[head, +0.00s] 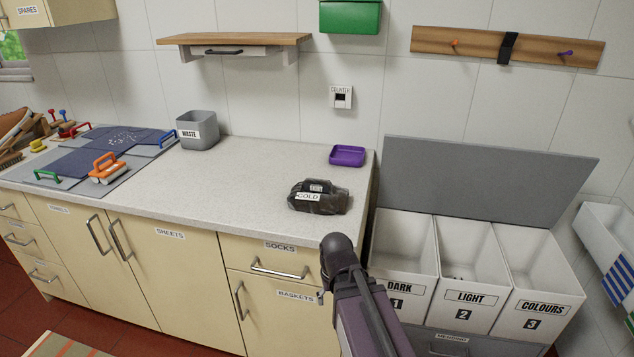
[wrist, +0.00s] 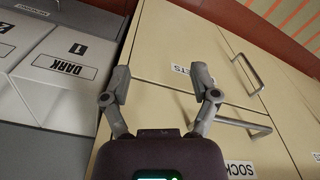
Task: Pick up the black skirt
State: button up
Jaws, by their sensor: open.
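A black folded cloth bundle (head: 322,203), likely the black skirt, lies on the counter near its front right part. It has a white label reading "COLD" and a smaller label above it. In the wrist view my gripper (wrist: 163,92) is open and empty, its two fingers spread apart in front of the cream cabinet fronts. The bundle is not in the wrist view. In the head view my arm rises in front of the counter's right end, below and right of the bundle; the fingers cannot be made out there.
A purple tray (head: 347,156) sits behind the bundle, and a grey waste bin (head: 197,130) stands farther left. White bins marked DARK (head: 402,240), LIGHT (head: 470,262) and COLOURS (head: 541,270) stand right of the counter. The middle of the counter (head: 235,180) is clear.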

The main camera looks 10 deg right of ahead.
notch_tip(320, 180, up, 19)
jog(key=w+p, duration=0.2)
jog(key=p, duration=1.5)
notch_tip(320, 180, up, 13)
jog(key=n+p, duration=1.3)
jog(key=p, duration=0.1)
send_over(317, 181)
jog(key=shift+s+d, duration=0.1)
jog(key=shift+f, duration=0.1)
notch_tip(317, 181, down, 8)
jog(key=b, duration=0.9)
jog(key=shift+f, duration=0.2)
jog(key=shift+f, duration=0.1)
